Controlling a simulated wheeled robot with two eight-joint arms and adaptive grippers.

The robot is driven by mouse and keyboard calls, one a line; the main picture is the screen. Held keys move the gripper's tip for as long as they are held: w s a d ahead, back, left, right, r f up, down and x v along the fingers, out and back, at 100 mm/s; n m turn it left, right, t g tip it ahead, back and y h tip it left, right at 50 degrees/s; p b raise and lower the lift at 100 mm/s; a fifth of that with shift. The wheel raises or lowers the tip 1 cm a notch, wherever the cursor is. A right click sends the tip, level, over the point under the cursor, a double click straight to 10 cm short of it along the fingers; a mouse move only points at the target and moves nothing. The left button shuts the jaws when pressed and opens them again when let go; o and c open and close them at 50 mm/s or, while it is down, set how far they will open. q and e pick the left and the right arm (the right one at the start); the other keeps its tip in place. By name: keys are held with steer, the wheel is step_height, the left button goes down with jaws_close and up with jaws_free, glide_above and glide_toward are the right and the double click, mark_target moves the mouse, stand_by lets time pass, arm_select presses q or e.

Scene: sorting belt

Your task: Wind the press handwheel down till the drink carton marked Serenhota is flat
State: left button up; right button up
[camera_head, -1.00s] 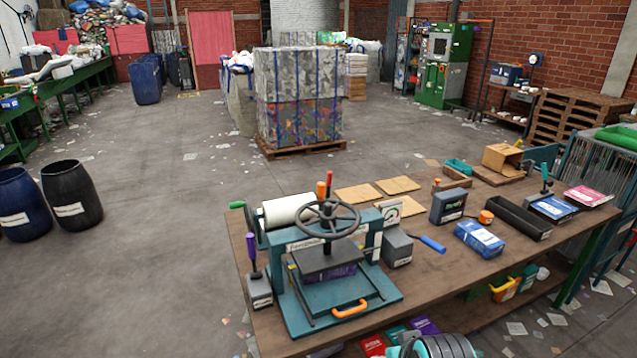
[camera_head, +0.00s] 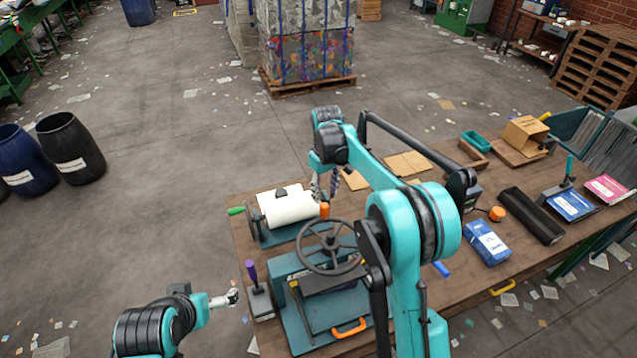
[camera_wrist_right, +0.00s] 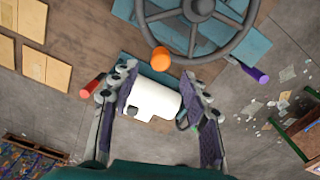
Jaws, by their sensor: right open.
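The press (camera_head: 285,275) stands at the table's front left, with its dark handwheel (camera_head: 330,248) on top and an orange knob (camera_head: 324,210) on the wheel's far rim. The wheel (camera_wrist_right: 197,12) and knob (camera_wrist_right: 161,59) also show in the right wrist view. My right gripper (camera_head: 325,188) hangs over the wheel's far side. Its fingers (camera_wrist_right: 160,85) are spread, with the knob just ahead of the tips and nothing held. My left gripper (camera_head: 232,297) is left of the press, off the table; its jaws are too small to read. I cannot make out the carton under the dark plate.
A white roll (camera_head: 288,205) lies behind the press. A purple-handled tool (camera_head: 254,280) stands at its left. My right arm hides the table's middle. A blue pack (camera_head: 482,242) and a black tray (camera_head: 532,215) lie to the right.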

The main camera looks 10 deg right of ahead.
mark_target(325, 205)
steer(key=shift+w+a+f, duration=0.1)
steer(key=shift+w+f, duration=0.05)
steer(key=shift+w, duration=0.1)
steer(key=f, duration=0.7)
steer(key=shift+s+f, duration=0.2)
jaws_close()
